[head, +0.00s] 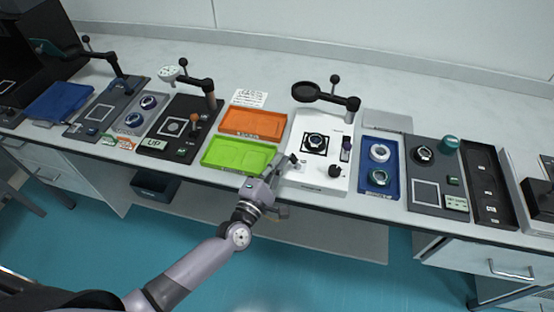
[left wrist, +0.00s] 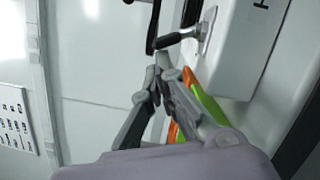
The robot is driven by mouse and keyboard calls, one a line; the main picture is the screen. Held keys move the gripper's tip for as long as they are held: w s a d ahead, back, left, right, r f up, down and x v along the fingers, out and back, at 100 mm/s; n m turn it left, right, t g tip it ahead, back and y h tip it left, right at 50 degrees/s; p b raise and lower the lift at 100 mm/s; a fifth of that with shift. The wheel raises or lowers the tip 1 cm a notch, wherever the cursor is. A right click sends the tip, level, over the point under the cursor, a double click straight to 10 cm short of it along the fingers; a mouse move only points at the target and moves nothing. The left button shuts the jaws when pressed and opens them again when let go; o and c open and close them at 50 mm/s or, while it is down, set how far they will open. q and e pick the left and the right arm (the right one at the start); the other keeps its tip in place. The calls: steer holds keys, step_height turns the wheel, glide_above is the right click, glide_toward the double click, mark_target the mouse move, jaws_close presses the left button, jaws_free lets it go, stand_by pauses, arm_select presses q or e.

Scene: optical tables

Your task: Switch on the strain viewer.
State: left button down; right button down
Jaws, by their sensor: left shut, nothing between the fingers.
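The strain viewer appears to be the white board (head: 312,178) right of centre in the head view. It carries a ring on a dark square (head: 316,143), a black knob (head: 335,171) and a swing arm with a dark round disc (head: 306,92). A small toggle switch (left wrist: 200,36) with a dark lever shows in the left wrist view on a metal plate. My left gripper (head: 287,168) is at the board's front left corner. Its fingers (left wrist: 158,75) are shut and empty, close by the lever tip; contact cannot be told. My right gripper is not in view.
A green tray (head: 238,156) and an orange tray (head: 253,121) lie left of the board. A blue tray with rings (head: 378,192) lies to its right. Other dark stations (head: 180,127) with swing arms stand along the bench. Floor is free before the bench.

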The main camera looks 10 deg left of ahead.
arm_select(q)
steer(key=shift+d+r+m+p, duration=0.15)
steer(key=shift+r+m+p, duration=0.45)
steer(key=shift+p, duration=0.4)
steer(key=m+p, duration=0.2)
steer(key=d+r+m+g+p, duration=0.1)
steer(key=p, duration=0.2)
steer(key=d+r+m+p, duration=0.1)
steer(key=m+p, duration=0.1)
steer(key=shift+s+m+g, duration=0.1)
steer(key=shift+m+g, duration=0.2)
steer(key=shift+d+m+p, duration=0.2)
steer(key=shift+m+p, duration=0.2)
steer(key=shift+f, duration=0.15)
